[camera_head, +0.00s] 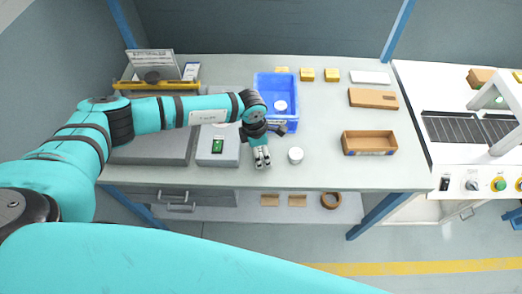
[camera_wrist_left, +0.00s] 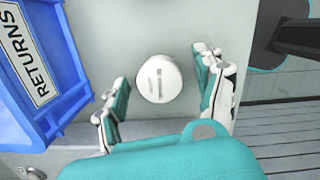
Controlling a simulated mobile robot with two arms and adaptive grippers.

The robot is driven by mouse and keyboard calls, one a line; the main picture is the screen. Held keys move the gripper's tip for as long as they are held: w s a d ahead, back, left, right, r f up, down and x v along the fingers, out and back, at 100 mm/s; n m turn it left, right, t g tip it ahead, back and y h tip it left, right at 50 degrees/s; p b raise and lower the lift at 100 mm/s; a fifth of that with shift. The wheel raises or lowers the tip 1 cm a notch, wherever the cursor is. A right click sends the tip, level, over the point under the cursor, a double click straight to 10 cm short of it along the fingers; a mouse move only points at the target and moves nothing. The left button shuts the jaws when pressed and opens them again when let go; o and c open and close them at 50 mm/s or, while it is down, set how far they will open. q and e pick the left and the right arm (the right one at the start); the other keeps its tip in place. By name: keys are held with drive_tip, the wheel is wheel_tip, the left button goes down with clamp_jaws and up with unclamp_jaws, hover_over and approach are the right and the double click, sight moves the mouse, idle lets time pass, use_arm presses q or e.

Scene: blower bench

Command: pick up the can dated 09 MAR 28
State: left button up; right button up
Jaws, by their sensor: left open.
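A small white can (camera_head: 296,155) stands on the bench near the front edge; its round top shows in the left wrist view (camera_wrist_left: 158,79), with a slot-like mark. No date can be read on it. A second white round item (camera_head: 281,106) lies inside the blue bin (camera_head: 276,83), which reads RETURNS in the left wrist view (camera_wrist_left: 40,100). My left gripper (camera_head: 262,157) is open and empty, just left of the can in the head view. In the left wrist view the can appears between the spread fingers (camera_wrist_left: 161,70), not gripped. My right gripper is not in view.
A grey unit with a green screen (camera_head: 217,146) stands left of the gripper. An open cardboard tray (camera_head: 369,143), a brown box (camera_head: 373,98) and several yellow boxes (camera_head: 307,75) are on the bench. The bench surface between can and tray is clear.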

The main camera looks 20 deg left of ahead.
use_arm(q)
drive_tip(key=shift+f, duration=0.1)
drive_tip(key=shift+c, duration=0.4)
drive_tip(key=c, duration=1.1)
drive_tip(key=shift+c, duration=0.4)
